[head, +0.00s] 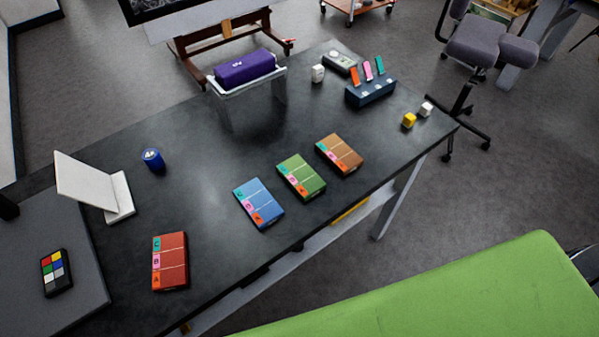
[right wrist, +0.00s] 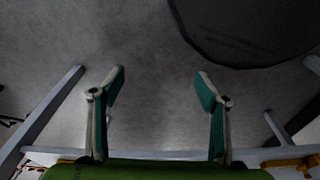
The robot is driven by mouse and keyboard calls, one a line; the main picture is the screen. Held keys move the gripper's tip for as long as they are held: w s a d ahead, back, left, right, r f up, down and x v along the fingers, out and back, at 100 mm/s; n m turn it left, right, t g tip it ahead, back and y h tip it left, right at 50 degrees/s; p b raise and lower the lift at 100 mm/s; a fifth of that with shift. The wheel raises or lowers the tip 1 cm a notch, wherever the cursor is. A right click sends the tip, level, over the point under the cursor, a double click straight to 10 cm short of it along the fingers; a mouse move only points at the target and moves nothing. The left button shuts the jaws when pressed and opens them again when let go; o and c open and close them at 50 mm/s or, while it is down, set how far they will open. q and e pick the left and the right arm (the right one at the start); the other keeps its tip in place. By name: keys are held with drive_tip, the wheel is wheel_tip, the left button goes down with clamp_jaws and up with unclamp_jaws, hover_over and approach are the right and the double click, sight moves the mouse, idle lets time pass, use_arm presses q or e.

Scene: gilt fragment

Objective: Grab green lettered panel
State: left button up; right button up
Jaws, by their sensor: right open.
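The green lettered panel (head: 301,176) lies flat on the dark table in the head view, with small coloured lettered tabs along its left side. It sits between a blue panel (head: 259,203) and a brown panel (head: 339,155), apart from both. A red panel (head: 170,261) lies farther left, near the front edge. My right gripper (right wrist: 160,85) shows only in the right wrist view, its teal-padded fingers wide apart with nothing between them. Grey floor shows beyond it; the green panel cannot be made out there. My left gripper is in neither view.
The dark table (head: 205,185) also bears a white stand (head: 90,185), a blue cylinder (head: 152,160), a purple box (head: 245,67) on a white stand, and a navy holder (head: 370,92). A large green surface (head: 470,300) fills the lower right. Bare tabletop surrounds the green panel's back side.

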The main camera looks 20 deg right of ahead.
drive_tip(key=w+r+t+p, duration=0.1)
drive_tip(key=w+r, duration=0.3)
drive_tip(key=r, duration=0.7)
drive_tip(key=w+r+t, duration=0.1)
drive_tip(key=w+r, duration=0.2)
drive_tip(key=r, duration=0.8)
drive_tip(key=w+r+t+p, duration=0.1)
drive_tip(key=w+r, duration=0.3)
drive_tip(key=r, duration=0.7)
drive_tip(key=n+t+y, duration=0.2)
drive_tip(key=t+y, duration=0.2)
drive_tip(key=t, duration=0.4)
approach(302, 177)
drive_tip(key=p+x, duration=0.1)
drive_tip(key=x, duration=0.1)
drive_tip(key=shift+w, duration=0.4)
drive_tip(key=shift+w+a+f, duration=0.25)
drive_tip(key=shift+w+f, duration=0.05)
drive_tip(key=shift+w, duration=0.2)
drive_tip(key=shift+w+a+f, duration=0.1)
drive_tip(key=shift+w, duration=0.35)
drive_tip(key=shift+p+x, duration=0.75)
drive_tip(key=shift+x, duration=1.45)
drive_tip(key=shift+f, duration=0.1)
drive_tip(key=c, duration=1.2)
